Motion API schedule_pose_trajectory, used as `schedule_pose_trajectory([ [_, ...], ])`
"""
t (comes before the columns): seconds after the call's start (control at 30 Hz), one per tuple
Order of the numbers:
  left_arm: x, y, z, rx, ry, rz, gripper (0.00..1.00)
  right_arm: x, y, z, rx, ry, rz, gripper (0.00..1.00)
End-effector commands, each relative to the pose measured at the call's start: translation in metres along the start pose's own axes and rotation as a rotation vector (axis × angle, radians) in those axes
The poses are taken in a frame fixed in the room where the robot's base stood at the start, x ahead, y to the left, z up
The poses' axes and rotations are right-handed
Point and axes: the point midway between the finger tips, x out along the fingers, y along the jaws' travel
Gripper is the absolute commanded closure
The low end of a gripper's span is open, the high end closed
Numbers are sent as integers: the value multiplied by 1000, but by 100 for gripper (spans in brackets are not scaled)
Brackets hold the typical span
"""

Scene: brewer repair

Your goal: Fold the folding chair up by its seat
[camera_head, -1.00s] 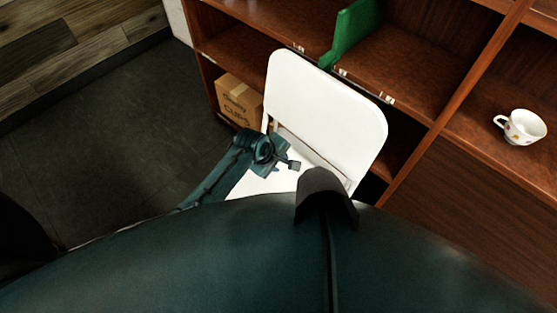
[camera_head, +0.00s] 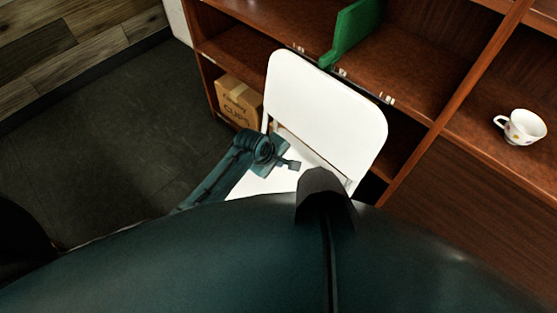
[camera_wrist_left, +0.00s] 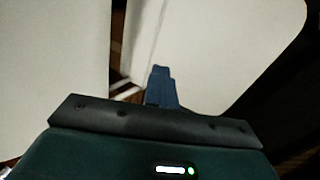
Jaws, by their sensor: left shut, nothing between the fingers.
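The white folding chair (camera_head: 325,105) stands open in front of the wooden shelf, its backrest toward the shelf. Its seat (camera_head: 262,185) is partly hidden by my left arm and my body. My left gripper (camera_head: 294,165) is over the seat, near the gap below the backrest. In the left wrist view the shut fingers (camera_wrist_left: 161,85) hold nothing and point toward white chair panels (camera_wrist_left: 215,45); I cannot tell whether they touch one. My right gripper is not in view.
A wooden shelf unit (camera_head: 435,125) stands behind the chair, with a green object (camera_head: 350,30) and a white cup (camera_head: 521,127) on it. A cardboard box (camera_head: 238,100) sits at its lower left. Dark floor is clear at left.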

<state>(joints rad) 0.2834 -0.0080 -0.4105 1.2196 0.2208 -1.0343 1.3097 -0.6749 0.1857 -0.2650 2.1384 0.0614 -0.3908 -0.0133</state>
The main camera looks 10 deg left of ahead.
Motion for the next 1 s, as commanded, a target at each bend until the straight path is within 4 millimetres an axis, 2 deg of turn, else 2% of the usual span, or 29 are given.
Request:
schedule_pose_trajectory([
  [0.43,0,0,0,0,0,0,100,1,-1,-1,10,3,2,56],
  [0.9,0,0,0,0,0,0,62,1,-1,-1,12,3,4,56],
  [1.0,0,0,0,0,0,0,56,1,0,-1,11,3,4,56],
])
